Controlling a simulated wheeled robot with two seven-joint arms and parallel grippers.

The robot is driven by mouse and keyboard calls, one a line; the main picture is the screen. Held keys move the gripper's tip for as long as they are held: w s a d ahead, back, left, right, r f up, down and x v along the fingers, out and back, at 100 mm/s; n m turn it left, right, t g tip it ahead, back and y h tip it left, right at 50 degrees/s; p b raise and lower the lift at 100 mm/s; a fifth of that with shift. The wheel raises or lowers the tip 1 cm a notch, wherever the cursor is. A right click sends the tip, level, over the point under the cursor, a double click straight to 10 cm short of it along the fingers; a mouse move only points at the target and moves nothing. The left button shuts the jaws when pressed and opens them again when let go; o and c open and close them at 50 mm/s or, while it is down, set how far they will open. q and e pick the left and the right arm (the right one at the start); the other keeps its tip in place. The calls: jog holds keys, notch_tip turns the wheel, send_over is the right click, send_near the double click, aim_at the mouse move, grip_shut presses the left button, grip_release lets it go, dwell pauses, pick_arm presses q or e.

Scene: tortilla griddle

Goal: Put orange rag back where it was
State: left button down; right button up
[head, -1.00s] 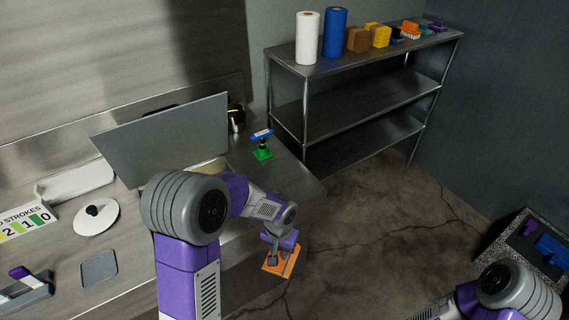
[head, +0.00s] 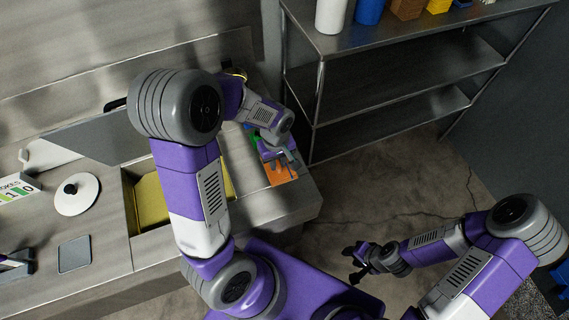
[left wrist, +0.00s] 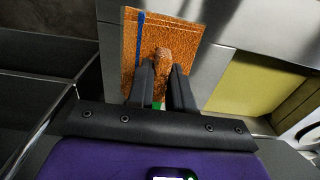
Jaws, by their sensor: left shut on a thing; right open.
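The orange rag (head: 284,175) shows at the right end of the metal counter (head: 275,207), just below my left gripper (head: 280,160). In the left wrist view the rag (left wrist: 190,42) is a flat, rough orange piece with a blue stripe. The left gripper (left wrist: 164,70) is shut on a pinched-up bump in its middle. I cannot tell whether the rag touches the counter. My right gripper (head: 354,264) is open and empty over the floor, away from the rag.
An open yellowish well (head: 152,203) lies in the counter, left of the rag. A white lid (head: 77,197) sits further left. A blue and green item is partly hidden behind my left arm.

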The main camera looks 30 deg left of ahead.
aim_at(277, 176)
pick_arm(q)
jog(key=f, duration=0.1)
jog(key=s+f, duration=0.1)
jog(key=f, duration=0.1)
jog(key=shift+f, duration=0.25)
notch_tip(277, 176, down, 4)
jog(key=shift+w+f+b, duration=0.15)
jog(key=shift+f+b, duration=0.05)
jog(key=shift+b, duration=0.25)
jog(key=shift+w+f, duration=0.1)
jog(key=shift+f, duration=0.05)
pick_arm(e)
jog(key=shift+s+f, duration=0.2)
jog(key=shift+f, duration=0.35)
pick_arm(q)
jog(key=c, duration=1.5)
grip_release()
jog(key=shift+f, duration=0.15)
jog(key=o, duration=0.5)
pick_arm(e)
jog(key=shift+f, duration=0.15)
